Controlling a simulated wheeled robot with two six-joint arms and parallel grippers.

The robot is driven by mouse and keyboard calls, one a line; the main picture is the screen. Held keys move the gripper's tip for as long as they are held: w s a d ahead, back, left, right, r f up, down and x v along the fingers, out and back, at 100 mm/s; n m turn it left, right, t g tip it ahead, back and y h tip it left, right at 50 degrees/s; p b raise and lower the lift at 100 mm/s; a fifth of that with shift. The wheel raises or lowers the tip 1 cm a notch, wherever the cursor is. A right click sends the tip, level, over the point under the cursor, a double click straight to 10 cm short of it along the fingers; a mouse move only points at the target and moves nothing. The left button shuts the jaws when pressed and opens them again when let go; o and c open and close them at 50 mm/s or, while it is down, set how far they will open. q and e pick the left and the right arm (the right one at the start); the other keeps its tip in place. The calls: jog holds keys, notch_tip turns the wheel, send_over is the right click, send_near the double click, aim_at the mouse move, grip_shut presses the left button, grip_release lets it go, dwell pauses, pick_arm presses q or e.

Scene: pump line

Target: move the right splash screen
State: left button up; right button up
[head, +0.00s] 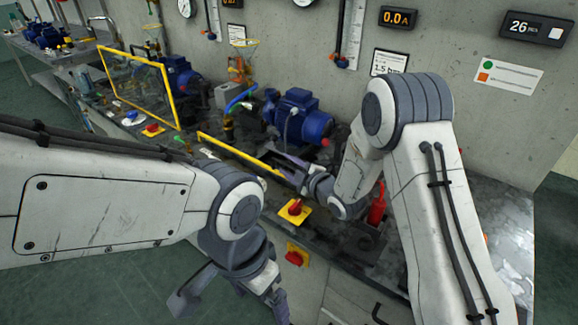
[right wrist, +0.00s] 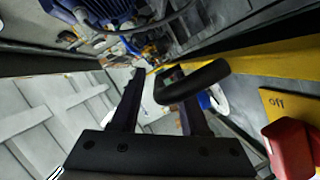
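The right splash screen's yellow frame (head: 238,154) shows as one slanting bar along the front of the bench, below the blue pump. Its pane is hard to make out. My right gripper (head: 291,166) is at the right end of this bar, partly hidden by its own arm. In the right wrist view my right gripper (right wrist: 160,75) has its fingers apart. A black handle (right wrist: 198,80) crosses in front of the right finger, with one end in the gap; I cannot tell whether they touch. My left gripper (head: 228,297) is open and empty, low in front of the bench.
The left splash screen (head: 140,85) stands upright in a yellow frame. A blue pump (head: 297,116) is behind the right screen. Red knobs on yellow plates (head: 295,207) sit near the bench front. A red bottle (head: 377,205) stands by my right arm. The floor in front is clear.

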notch_tip(320, 180, up, 12)
jog(key=p, duration=1.3)
jog(key=f+b+v, duration=0.1)
jog(key=b+v, duration=0.3)
jog(key=v, duration=0.6)
jog(key=s+f+m+g+h+b, duration=0.3)
jog(key=s+f+m+g+b, duration=0.1)
jog(key=s, duration=0.9)
jog(key=s+f+m+g+h+b, duration=0.4)
jog(key=s+m+g+b, duration=0.1)
jog(key=s, duration=0.8)
jog(key=shift+a+f+m+g, duration=0.2)
jog(key=shift+a+m+g, duration=0.3)
jog(key=shift+m+g, duration=0.25)
